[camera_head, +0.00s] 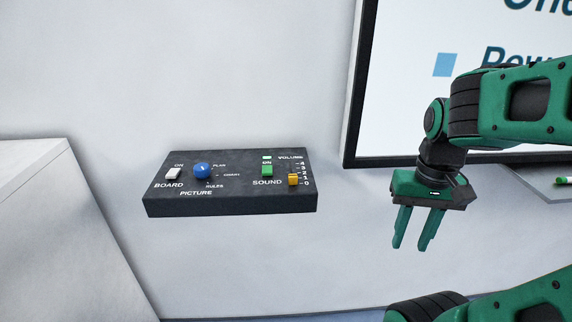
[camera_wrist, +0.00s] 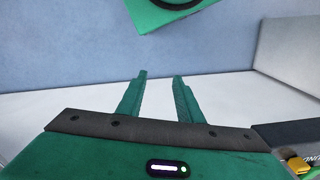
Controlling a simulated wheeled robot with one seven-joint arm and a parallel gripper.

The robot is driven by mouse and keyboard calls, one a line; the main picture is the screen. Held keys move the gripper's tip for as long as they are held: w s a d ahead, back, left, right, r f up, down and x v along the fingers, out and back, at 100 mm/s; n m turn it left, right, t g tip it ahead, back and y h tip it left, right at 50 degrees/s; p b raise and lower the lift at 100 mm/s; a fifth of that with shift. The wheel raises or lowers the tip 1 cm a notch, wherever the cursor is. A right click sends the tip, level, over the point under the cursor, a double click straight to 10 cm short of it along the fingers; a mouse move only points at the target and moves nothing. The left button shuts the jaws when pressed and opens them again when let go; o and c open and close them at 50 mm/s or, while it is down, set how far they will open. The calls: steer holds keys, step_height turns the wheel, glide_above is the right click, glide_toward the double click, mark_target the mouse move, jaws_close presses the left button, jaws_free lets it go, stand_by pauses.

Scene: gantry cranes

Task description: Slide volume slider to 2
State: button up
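The yellow volume slider (camera_head: 293,180) sits at the right end of a dark control panel (camera_head: 230,207) on the wall. It is at the low end of its scale, near the 0 mark. My gripper (camera_head: 410,246) hangs to the right of the panel, apart from it, fingers pointing down. Its two fingers are apart with nothing between them. In the wrist view my gripper (camera_wrist: 160,74) is also open and empty, and the yellow slider (camera_wrist: 297,163) shows at the lower right corner, partly cut off by the frame edge.
The panel also holds a white board switch (camera_head: 172,173), a blue picture knob (camera_head: 202,170) and a green sound switch (camera_head: 266,171). A large framed board (camera_head: 400,90) is on the wall behind my arm. A white block (camera_head: 60,230) stands at left. The space between panel and gripper is clear.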

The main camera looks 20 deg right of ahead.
steer(key=shift+w, duration=0.15)
steer(key=n, duration=2.1)
glide_toward(293, 175)
step_height(293, 175, down, 9)
steer(key=shift+r, duration=0.15)
